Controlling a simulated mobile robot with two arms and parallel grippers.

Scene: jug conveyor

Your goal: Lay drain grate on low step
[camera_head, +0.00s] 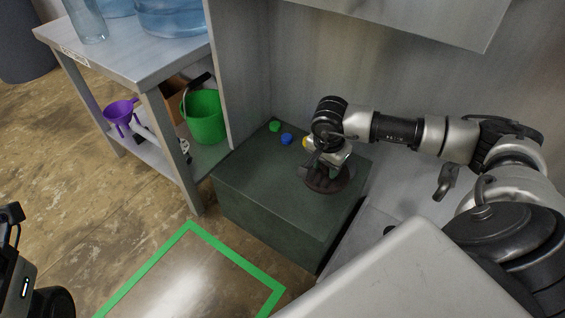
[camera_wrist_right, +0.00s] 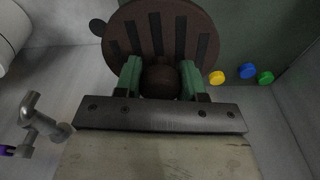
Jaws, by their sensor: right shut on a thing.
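The drain grate (camera_wrist_right: 162,28) is a round, dark reddish-brown disc with slots and a central knob. In the head view the grate (camera_head: 328,181) is at the right part of the dark green low step (camera_head: 270,200), partly under my right gripper (camera_head: 325,165). I cannot tell whether it touches the step's top. In the right wrist view the green fingers of my right gripper (camera_wrist_right: 160,82) are shut on the knob. Only part of my left arm shows at the left edge of the head view; its gripper is out of view.
A tap (camera_head: 446,181) stands at the right. A shelf table (camera_head: 130,55) with water jugs, a green bucket (camera_head: 204,116) and a purple funnel (camera_head: 120,110) is at the left. A green outline marks the floor.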

